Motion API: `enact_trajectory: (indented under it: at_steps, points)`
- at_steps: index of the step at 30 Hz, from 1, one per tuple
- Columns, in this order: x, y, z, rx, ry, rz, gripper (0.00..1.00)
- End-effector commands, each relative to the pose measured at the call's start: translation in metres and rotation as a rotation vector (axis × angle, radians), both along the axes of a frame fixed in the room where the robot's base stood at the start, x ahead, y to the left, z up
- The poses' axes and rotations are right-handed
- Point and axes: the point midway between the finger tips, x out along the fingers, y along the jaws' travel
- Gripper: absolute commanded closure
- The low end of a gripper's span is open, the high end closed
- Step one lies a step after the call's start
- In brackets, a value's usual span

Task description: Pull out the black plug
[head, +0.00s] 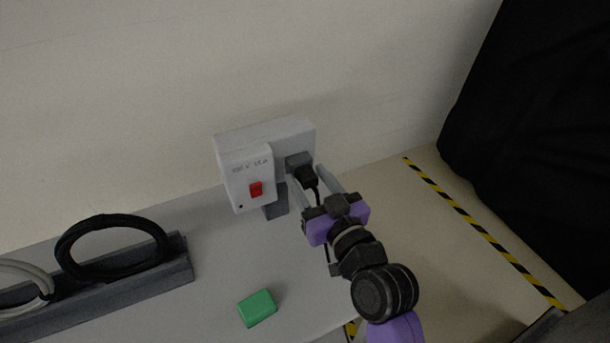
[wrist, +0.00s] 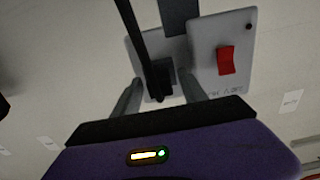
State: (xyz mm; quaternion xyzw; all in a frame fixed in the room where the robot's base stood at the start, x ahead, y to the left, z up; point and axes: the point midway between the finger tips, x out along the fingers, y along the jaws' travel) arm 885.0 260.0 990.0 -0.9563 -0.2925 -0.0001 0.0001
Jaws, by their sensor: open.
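The black plug (head: 306,174) sits in the socket of a light grey power box (head: 262,133) at the wall, with its black cable hanging down. It also shows in the wrist view (wrist: 161,92), with the cable running up the picture. My gripper (head: 314,181) is open in front of the socket, with one grey finger on each side of the plug. In the wrist view the fingers (wrist: 160,95) stand apart on either side of the plug, with visible gaps. I cannot tell exactly how far forward the fingertips reach.
A red switch (head: 256,189) is on the box's left part. A green block (head: 257,308) lies on the grey surface below. A coiled black cable (head: 112,272) and a pale coil stand in a grey holder at left. A black cover (head: 540,130) hangs at right.

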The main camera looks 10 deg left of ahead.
Motion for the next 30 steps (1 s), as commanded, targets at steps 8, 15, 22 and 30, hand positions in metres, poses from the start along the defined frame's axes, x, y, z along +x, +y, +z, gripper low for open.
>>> enact_trajectory:
  at_steps: [8, 15, 22, 30]
  points:
    - [0.0, 0.0, 0.0001, 0.0, 0.0, 0.0, 0.5]
    - [-0.0001, 0.0001, -0.0001, 0.0, 0.0, 0.0, 0.5]
    - [-0.0001, 0.0001, -0.0002, -0.001, -0.001, 0.0, 0.5]
    - [-0.0002, 0.0002, 0.0, 0.0, 0.0, 0.0, 0.72]
